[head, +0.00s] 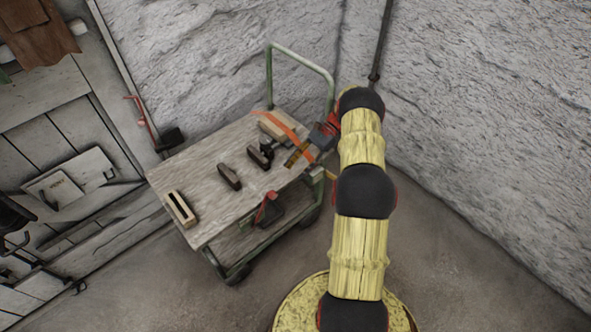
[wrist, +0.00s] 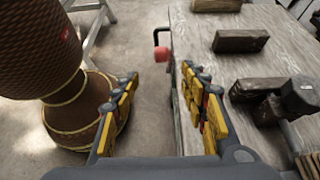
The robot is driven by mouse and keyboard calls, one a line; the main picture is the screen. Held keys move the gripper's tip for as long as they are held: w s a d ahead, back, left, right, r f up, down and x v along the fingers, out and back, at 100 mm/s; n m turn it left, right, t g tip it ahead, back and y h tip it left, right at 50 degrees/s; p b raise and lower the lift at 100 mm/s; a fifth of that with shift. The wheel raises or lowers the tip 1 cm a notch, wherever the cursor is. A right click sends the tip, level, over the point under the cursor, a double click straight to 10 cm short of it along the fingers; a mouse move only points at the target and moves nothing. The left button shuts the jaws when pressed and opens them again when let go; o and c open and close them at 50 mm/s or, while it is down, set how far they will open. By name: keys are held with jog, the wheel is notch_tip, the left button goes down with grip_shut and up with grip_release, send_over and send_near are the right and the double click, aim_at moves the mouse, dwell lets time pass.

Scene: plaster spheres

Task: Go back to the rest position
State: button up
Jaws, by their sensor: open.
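My gripper (head: 296,158) is at the right side of the wooden cart top (head: 200,165) in the head view, at the end of my bent arm. In the wrist view my gripper (wrist: 160,74) has its yellow and dark fingers spread apart, with nothing between them. Bare floor and the cart's edge show beyond the fingers. My gripper's height above the cart top is hard to tell. No plaster sphere can be made out.
On the cart lie a slotted wooden block (head: 181,208), a dark brown block (head: 230,176) and a dark tool (head: 260,157). A red-handled clamp (head: 268,207) sits at the cart's edge. Stone walls (head: 470,110) stand behind and right. Floor is clear front left.

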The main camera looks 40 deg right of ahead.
dwell(0.4)
jog(key=s+a+f+n+g+h, duration=0.1)
jog(key=s+f+n+h, duration=0.2)
jog(key=s, duration=0.3)
jog(key=s+a+r+n+h, duration=0.2)
jog(key=a+r+n+h, duration=0.15)
jog(key=a+r, duration=0.45)
jog(key=s+a+r+n+h, duration=0.3)
jog(key=a+r+n, duration=0.1)
jog(key=r, duration=0.8)
jog(key=s+a+r+n+t+h, duration=0.1)
jog(key=s+a+r+n+t, duration=0.2)
jog(key=s+a+r, duration=0.2)
jog(key=s+a+r+n+t+h, duration=0.1)
jog(key=s+a+r+n+t, duration=0.2)
jog(key=a+r, duration=0.9)
jog(key=s+r+n, duration=0.1)
jog(key=s, duration=0.1)
jog(key=shift+s+r+t+h, duration=0.2)
jog(key=shift+s+t+h, duration=0.1)
jog(key=shift+h, duration=0.05)
jog(key=shift+a+n, duration=0.1)
jog(key=shift+n, duration=0.15)
